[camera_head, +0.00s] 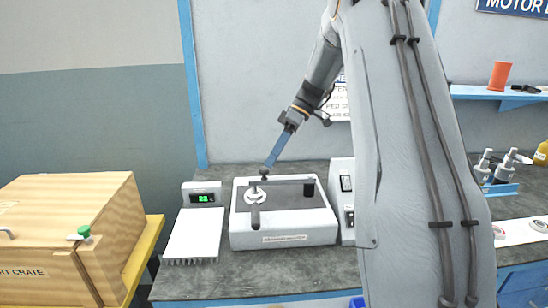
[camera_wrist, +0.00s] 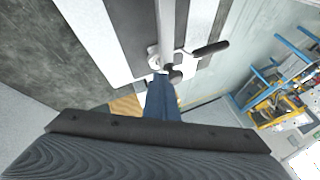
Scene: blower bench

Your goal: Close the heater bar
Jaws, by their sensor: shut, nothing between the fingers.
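A white bench machine (camera_head: 285,235) with a dark grey top plate (camera_head: 285,195) stands on the bench in the head view. A pale round fitting with a short grey bar (camera_head: 255,215) sits at the left of its top. I cannot tell for sure which part is the heater bar. A dark knob (camera_head: 264,176) stands at the back left of the machine. My gripper (camera_head: 270,162) is shut and empty, pointing down with its tips at or just above this knob; contact is unclear. In the wrist view my blue fingers (camera_wrist: 160,92) end beside a dark knob (camera_wrist: 175,74) and a grey bar (camera_wrist: 167,28).
A box with a green display (camera_head: 202,198) and a white ribbed plate (camera_head: 194,236) stand left of the machine. A switch box (camera_head: 342,190) stands at its right, partly behind my arm. A wooden crate (camera_head: 70,235) is at far left. Bottles (camera_head: 485,165) stand at right.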

